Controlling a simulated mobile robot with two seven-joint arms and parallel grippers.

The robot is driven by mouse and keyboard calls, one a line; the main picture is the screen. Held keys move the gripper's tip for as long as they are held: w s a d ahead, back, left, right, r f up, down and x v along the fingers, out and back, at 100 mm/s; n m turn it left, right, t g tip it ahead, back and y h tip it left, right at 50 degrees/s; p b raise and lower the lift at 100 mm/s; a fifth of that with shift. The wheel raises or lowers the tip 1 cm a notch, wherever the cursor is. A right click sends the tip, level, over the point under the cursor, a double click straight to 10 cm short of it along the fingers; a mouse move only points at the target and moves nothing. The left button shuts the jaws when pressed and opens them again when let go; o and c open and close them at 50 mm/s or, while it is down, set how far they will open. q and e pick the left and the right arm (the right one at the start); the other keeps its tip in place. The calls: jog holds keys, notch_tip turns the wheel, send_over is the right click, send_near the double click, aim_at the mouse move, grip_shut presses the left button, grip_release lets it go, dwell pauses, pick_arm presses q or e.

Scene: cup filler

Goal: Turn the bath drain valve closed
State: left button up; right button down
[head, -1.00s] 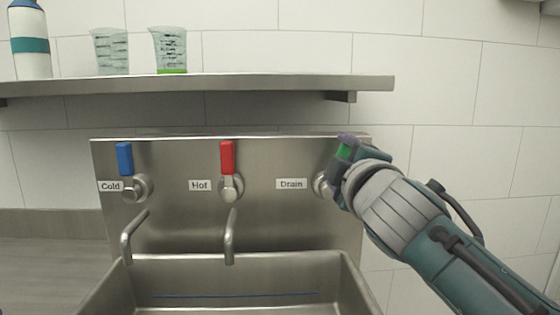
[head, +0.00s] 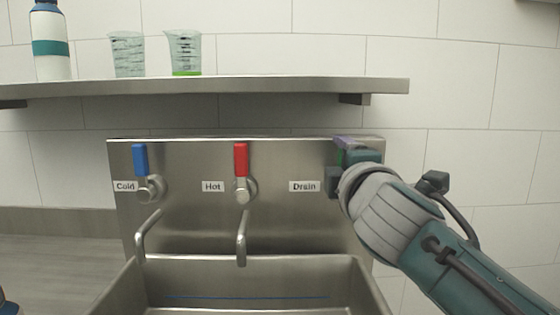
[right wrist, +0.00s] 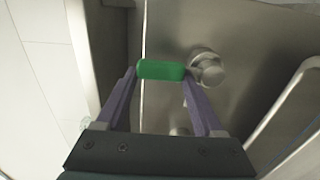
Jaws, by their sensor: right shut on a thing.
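The drain valve's green handle (right wrist: 162,70) sits between the purple fingers of my right gripper (right wrist: 160,74) in the right wrist view, sticking out from its round metal knob (right wrist: 207,68). My right gripper is shut on the handle. In the head view, my right gripper (head: 350,165) covers the drain valve just right of the "Drain" label (head: 304,186), so the handle and knob are mostly hidden there. My left gripper is not clearly seen.
The blue cold handle (head: 140,159) and red hot handle (head: 241,159) point up on the steel panel. Two spouts hang over the sink basin (head: 260,268). Above, the shelf (head: 230,87) holds two beakers (head: 185,52) and a bottle (head: 50,45).

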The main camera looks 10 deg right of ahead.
jog(key=shift+a, duration=0.1)
jog(key=shift+c, duration=1.4)
grip_release()
jog(key=v, duration=1)
